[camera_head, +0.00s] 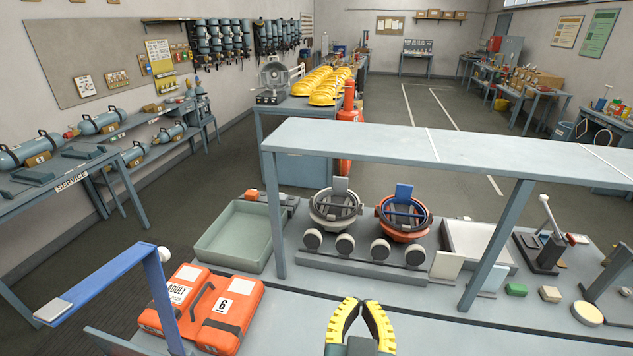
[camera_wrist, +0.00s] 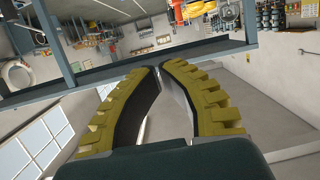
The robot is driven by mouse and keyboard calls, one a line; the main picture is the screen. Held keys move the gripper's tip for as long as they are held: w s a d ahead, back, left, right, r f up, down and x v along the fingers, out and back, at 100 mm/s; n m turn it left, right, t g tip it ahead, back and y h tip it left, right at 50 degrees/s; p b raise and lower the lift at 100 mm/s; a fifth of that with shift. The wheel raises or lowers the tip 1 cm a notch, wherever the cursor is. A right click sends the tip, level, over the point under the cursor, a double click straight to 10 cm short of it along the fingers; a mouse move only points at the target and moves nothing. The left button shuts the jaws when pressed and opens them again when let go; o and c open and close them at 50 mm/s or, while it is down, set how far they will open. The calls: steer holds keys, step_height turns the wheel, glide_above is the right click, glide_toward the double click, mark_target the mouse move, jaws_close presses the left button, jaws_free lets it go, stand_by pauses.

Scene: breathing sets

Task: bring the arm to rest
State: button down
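My gripper (camera_head: 360,303) has yellow fingers with dark inner pads. In the head view it is at the bottom centre, in front of the workbench's near edge strip. In the wrist view the fingertips (camera_wrist: 158,70) lean in until they almost meet, with nothing seen between them. The gripper looks shut and empty. It appears apart from the things on the bench. Most of my arm is out of view.
A raised grey shelf (camera_head: 460,156) on posts spans the workbench. Two masks (camera_head: 335,208) (camera_head: 404,215) stand beneath it. An orange case (camera_head: 205,308) and a green tray (camera_head: 233,236) are at left. A lever press (camera_head: 542,240) is at right.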

steer(key=s+d+r+t+p, duration=0.1)
steer(key=s+r+t+p, duration=0.2)
steer(key=r+p, duration=0.6)
steer(key=s+d+r+n+t+y+p, duration=0.1)
steer(key=s+r+t+p, duration=0.3)
steer(key=r, duration=2.2)
steer(key=p, duration=0.4)
steer(key=shift+s+p, duration=0.15)
steer(key=shift+p, duration=0.2)
